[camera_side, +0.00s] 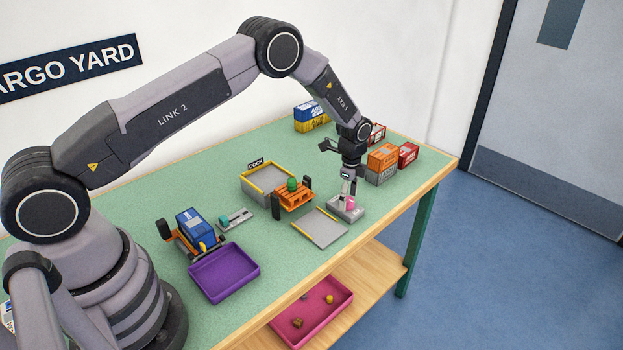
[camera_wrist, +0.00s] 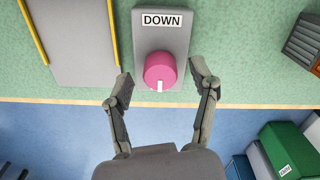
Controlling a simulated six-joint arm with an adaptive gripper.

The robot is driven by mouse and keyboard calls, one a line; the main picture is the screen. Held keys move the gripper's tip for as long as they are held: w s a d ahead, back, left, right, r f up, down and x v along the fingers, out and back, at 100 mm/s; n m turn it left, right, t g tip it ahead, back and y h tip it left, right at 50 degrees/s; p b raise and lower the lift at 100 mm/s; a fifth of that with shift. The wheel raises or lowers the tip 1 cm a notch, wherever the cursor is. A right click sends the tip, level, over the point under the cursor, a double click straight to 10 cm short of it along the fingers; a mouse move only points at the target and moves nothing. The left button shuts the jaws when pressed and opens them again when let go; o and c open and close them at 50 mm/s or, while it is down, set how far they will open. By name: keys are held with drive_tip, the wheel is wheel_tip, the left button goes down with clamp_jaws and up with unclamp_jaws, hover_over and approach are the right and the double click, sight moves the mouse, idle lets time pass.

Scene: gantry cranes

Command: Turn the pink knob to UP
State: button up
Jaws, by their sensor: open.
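The pink knob (camera_side: 351,203) sits on a grey box (camera_side: 339,212) near the table's front edge. In the wrist view the knob (camera_wrist: 160,66) carries a white mark at its lower edge, pointing away from the white DOWN label (camera_wrist: 162,19) on the grey box. I see no UP label in either view. My gripper (camera_side: 349,188) points down over the knob. In the wrist view its two fingers (camera_wrist: 161,76) are spread, one on each side of the knob, with gaps showing between them and it.
Orange and grey containers (camera_side: 382,158) and a red one (camera_side: 408,154) stand close behind my gripper. A grey pad (camera_side: 319,228) lies to the left. Farther left are an orange crane (camera_side: 293,196), a DOCK tray (camera_side: 268,168) and a purple tray (camera_side: 224,274).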

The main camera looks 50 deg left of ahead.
wheel_tip(320, 180, up, 12)
idle(0.5)
wheel_tip(320, 180, up, 10)
drive_tip(key=n+t, duration=0.1)
drive_tip(key=n, duration=0.1)
hover_over(348, 199)
drive_tip(key=s, duration=0.3)
drive_tip(key=s+a+r+n+t, duration=0.1)
drive_tip(key=s+a+r+n, duration=0.25)
drive_tip(key=s+r, duration=0.75)
drive_tip(key=s+r+n+t, duration=0.1)
drive_tip(key=s+n, duration=0.3)
drive_tip(key=s, duration=0.8)
drive_tip(key=s+r+n+t, duration=0.2)
drive_tip(key=s+r+n, duration=0.2)
drive_tip(key=s, duration=0.8)
drive_tip(key=shift+s+a+n+t, duration=0.3)
drive_tip(key=shift+s+a+n, duration=0.1)
drive_tip(key=shift+n, duration=0.15)
